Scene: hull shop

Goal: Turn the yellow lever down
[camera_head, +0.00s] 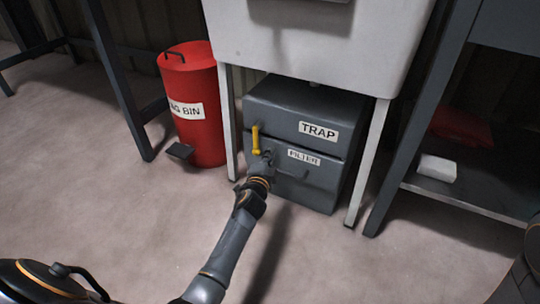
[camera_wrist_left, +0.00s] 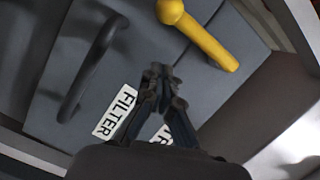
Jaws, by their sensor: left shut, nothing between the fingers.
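The yellow lever (camera_head: 255,138) stands upright on the left front of the grey trap box (camera_head: 266,112), its rounder end at the bottom. In the left wrist view the lever (camera_wrist_left: 203,36) runs from a round hub at the top to a narrower end at right. My left gripper (camera_head: 267,157) is shut and empty, close to the box front, just right of the lever's lower end. In the left wrist view its fingertips (camera_wrist_left: 160,72) are together, with a gap in the picture between them and the lever. My right gripper is out of view.
The box has TRAP and FILTER labels and a dark handle (camera_wrist_left: 88,70) on its lower front. It sits under a white sink (camera_head: 315,45) between pale legs. A red bin (camera_head: 192,125) stands left. A shelf (camera_head: 475,195) is at right. The floor in front is clear.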

